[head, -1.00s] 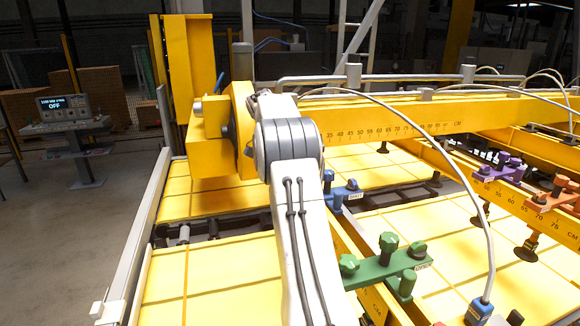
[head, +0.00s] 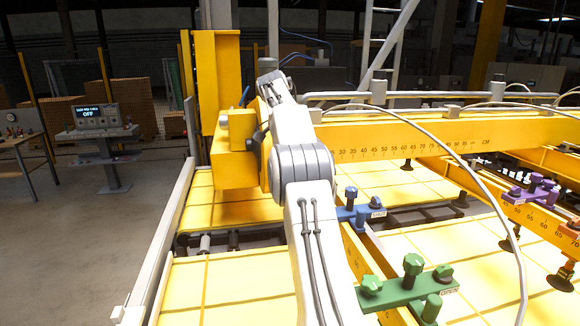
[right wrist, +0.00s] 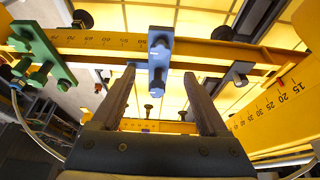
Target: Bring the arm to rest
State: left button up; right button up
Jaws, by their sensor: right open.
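My white and grey arm (head: 303,170) rises through the middle of the head view; no gripper shows there. In the right wrist view my right gripper (right wrist: 160,74) is open, its two dark fingers apart. The blue clamp (right wrist: 159,60) on the yellow beam appears between and beyond the fingertips, not gripped. The same blue clamp (head: 358,209) shows just right of my arm in the head view. The green clamp (right wrist: 40,53) is left of the fingers, and also shows in the head view (head: 408,290). My left gripper is out of view.
The yellow lifter beam (head: 400,142) crosses behind my arm, with a hose curving to the right. A purple clamp (head: 530,192) sits on a beam at right. A console (head: 97,120) reading OFF stands at left. The grey floor (head: 70,230) there is clear.

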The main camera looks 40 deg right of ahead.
jog(key=shift+a, duration=0.1)
jog(key=w+a+f+n+t+b, duration=0.1)
jog(key=w+a+f+n+b, duration=0.25)
jog(key=a, duration=0.65)
jog(key=w+a+f+n+t+b, duration=0.1)
jog(key=a+f+n+b, duration=0.2)
jog(key=a+f+n, duration=0.55)
jog(key=s+a+f+n+t+y+b, duration=0.1)
jog(key=s+a+f+n+b, duration=0.2)
jog(key=a, duration=0.6)
jog(key=s+a+f+n+y+b, duration=0.1)
jog(key=s+a+f+n+b, duration=0.2)
jog(key=a, duration=0.6)
jog(key=s+a+f+n+y+b, duration=0.1)
jog(key=s+a+f+n+b, duration=0.1)
jog(key=s, duration=0.6)
jog(key=s+a+f+n+y+b, duration=0.1)
jog(key=s+a+f+n+b, duration=0.1)
jog(key=s+a+f+n, duration=0.3)
jog(key=s+a+f+n+b, duration=0.2)
jog(key=s+f+n, duration=0.4)
jog(key=s+f, duration=0.4)
jog(key=s+a, duration=0.1)
jog(key=s, duration=0.2)
jog(key=shift+a+g+y, duration=0.2)
jog(key=shift+g+y, duration=0.2)
